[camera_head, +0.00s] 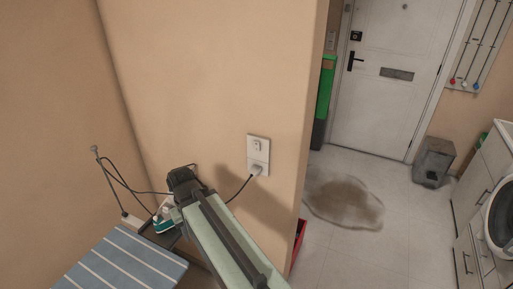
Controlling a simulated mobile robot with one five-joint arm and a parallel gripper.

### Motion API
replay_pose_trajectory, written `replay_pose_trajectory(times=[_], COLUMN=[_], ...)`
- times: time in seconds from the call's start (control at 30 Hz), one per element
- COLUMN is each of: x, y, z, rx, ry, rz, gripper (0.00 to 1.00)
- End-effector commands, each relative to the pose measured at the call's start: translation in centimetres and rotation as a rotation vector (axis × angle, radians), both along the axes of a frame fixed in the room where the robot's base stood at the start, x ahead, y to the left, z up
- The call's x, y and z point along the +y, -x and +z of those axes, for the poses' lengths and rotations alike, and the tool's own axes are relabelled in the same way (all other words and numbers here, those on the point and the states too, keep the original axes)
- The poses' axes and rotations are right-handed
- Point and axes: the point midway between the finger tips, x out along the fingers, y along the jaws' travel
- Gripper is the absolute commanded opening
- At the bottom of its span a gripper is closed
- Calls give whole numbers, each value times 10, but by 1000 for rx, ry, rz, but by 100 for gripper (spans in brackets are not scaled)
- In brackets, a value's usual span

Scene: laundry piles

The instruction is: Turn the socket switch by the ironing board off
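The white socket plate (258,155) is on the beige wall near the middle of the view. Its upper part holds a small switch (257,146); whether it is on or off is too small to tell. A plug with a dark cord sits in its lower part. The blue striped ironing board (125,262) is at the lower left, with a white and green iron (164,218) at its far end. My arm reaches up from the bottom. My dark gripper (183,176) is left of the socket, apart from it in the picture; its fingers cannot be made out clearly.
The wall ends at a corner right of the socket. Beyond it are a white door (393,80), a brown floor patch (345,202), a grey bin (434,162) and a washing machine (501,215). A red object (298,240) stands by the wall's foot.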

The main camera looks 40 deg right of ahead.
Motion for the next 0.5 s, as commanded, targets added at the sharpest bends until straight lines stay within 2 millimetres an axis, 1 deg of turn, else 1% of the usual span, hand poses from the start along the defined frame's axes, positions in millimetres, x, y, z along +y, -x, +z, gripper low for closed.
replay_pose_trajectory(times=[0.03, 0.07, 0.1, 0.13, 0.5], x=[0, 0, 0, 0, 0], y=[0, 0, 0, 0, 0], z=[0, 0, 0, 0, 0], rx=[0, 0, 0, 0, 0], ry=[0, 0, 0, 0, 0], rz=[0, 0, 0, 0, 0], gripper=[24, 16, 5, 0, 0])
